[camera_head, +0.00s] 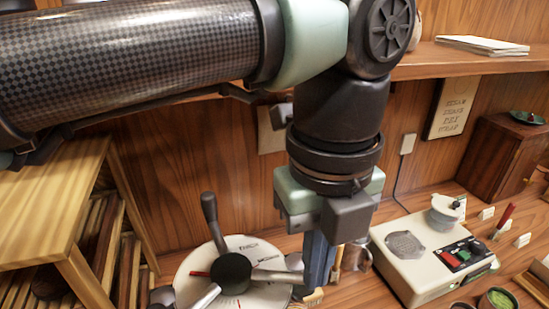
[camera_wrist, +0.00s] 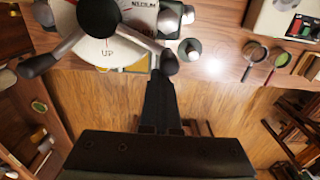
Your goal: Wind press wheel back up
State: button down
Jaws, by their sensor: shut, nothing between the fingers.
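The press wheel (camera_head: 231,272) has a dark round hub and metal spokes with dark knobs, and it sits over a white dial (camera_head: 255,246) with printed words. One knob (camera_head: 209,207) points up in the head view. In the wrist view the wheel hub (camera_wrist: 98,18) is at the top, and "UP" is printed on the dial (camera_wrist: 106,62) below it. My gripper (camera_head: 316,284) points down just right of the wheel. In the wrist view my gripper (camera_wrist: 160,78) is shut and empty, its tips close to the right-hand knob (camera_wrist: 168,62). I cannot tell whether they touch.
A cream appliance (camera_head: 425,262) with coloured buttons stands right of my gripper. A wooden box (camera_head: 500,158) is behind it. A wooden rack (camera_head: 110,240) is at the left. Small bowls (camera_head: 497,299) sit at the lower right. A shelf (camera_head: 470,62) runs above.

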jog(key=shift+w+d+r, duration=0.1)
jog(key=shift+w+d, duration=0.15)
jog(key=shift+w, duration=0.7)
jog(key=shift+s, duration=0.1)
